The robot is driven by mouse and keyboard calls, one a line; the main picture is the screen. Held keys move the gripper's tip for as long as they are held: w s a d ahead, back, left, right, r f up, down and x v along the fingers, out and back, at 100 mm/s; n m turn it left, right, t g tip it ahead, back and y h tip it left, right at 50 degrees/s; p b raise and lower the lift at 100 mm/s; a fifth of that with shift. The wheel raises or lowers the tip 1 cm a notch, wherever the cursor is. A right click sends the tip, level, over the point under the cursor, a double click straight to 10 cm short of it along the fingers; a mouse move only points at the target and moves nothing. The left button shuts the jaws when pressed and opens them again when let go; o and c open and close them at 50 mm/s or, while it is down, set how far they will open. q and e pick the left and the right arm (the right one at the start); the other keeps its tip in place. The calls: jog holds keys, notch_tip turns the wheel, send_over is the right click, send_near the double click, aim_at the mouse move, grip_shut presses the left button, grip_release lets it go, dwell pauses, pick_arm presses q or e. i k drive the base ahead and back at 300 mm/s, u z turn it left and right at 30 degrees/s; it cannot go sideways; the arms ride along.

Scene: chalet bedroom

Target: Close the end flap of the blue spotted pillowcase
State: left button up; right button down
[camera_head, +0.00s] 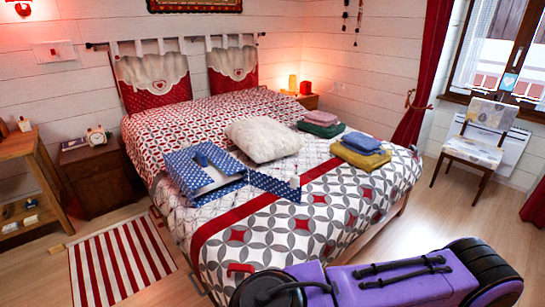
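The blue spotted pillowcase (181,163) lies on the middle left of the bed. A white area shows across its middle, and I cannot tell whether it is lining or something inside. A pointed blue spotted piece (272,186), which looks like the end flap, lies spread out to the right on the bedspread, apart from the pillowcase body in its outline. A small white thing (295,182) is at its right tip. Neither of my grippers shows in the head view. A purple and black arm part of mine fills the bottom right, in front of the bed's foot.
A fluffy cream cushion (263,138) lies just behind the flap. Folded green and pink cloths (321,124) and a yellow and blue stack (361,150) lie to the right. The bedspread (300,240) in front is mostly clear. A striped rug (120,265) lies left.

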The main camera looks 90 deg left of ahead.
aim_at(292, 191)
jog(key=u, duration=1.2)
jog(key=i, duration=2)
jog(key=u, duration=2.8)
jog(key=i, duration=0.6)
jog(key=u, duration=0.3)
